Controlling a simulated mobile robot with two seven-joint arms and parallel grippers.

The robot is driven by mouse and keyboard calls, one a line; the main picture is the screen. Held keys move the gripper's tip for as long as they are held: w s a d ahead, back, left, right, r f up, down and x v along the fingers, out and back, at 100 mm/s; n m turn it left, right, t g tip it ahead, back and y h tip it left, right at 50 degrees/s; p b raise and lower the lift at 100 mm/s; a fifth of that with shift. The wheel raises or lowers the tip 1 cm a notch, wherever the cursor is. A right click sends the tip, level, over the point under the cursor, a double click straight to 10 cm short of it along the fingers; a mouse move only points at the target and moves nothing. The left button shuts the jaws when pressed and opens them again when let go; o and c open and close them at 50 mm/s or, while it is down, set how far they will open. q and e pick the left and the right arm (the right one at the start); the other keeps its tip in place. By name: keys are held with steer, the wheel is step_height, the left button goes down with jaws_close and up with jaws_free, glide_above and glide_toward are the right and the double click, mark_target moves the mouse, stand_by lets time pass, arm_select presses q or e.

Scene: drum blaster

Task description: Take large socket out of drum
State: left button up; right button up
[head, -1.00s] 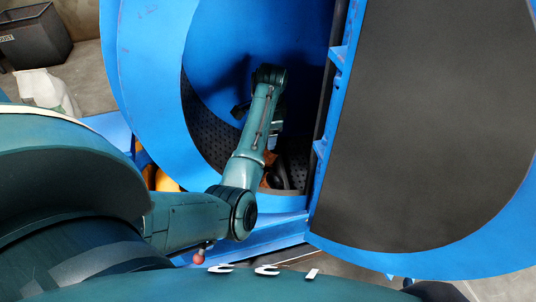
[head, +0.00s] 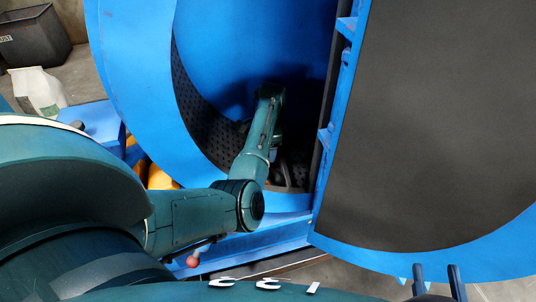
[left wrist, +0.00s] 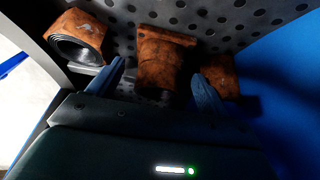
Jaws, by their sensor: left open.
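The blue drum (head: 185,150) stands open, and my left arm reaches into it. Its gripper is mostly hidden behind the arm in the head view. In the left wrist view my left gripper (left wrist: 159,74) is open, with a rusty flanged part (left wrist: 166,52) in line with the gap between its fingers. A rusty hollow ring-shaped part (left wrist: 78,36) lies to the left, and another rusty part (left wrist: 222,72) lies partly behind the right finger. I cannot tell for sure which is the large socket. My right gripper (head: 437,274) is outside the drum, with its fingers apart and empty.
The drum's perforated dark lining (left wrist: 220,22) lies under the parts. The large door (head: 430,120) stands open at the right. A blue frame (head: 250,232) runs below the opening. A white sack (head: 38,92) and dark bin (head: 35,32) stand at far left.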

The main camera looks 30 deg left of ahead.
arm_select(q)
steer(key=shift+w+a+f, duration=0.1)
steer(key=shift+a+f, duration=0.05)
steer(key=shift+f, duration=0.65)
steer(key=shift+c, duration=0.5)
jaws_close()
steer(key=shift+r, duration=0.3)
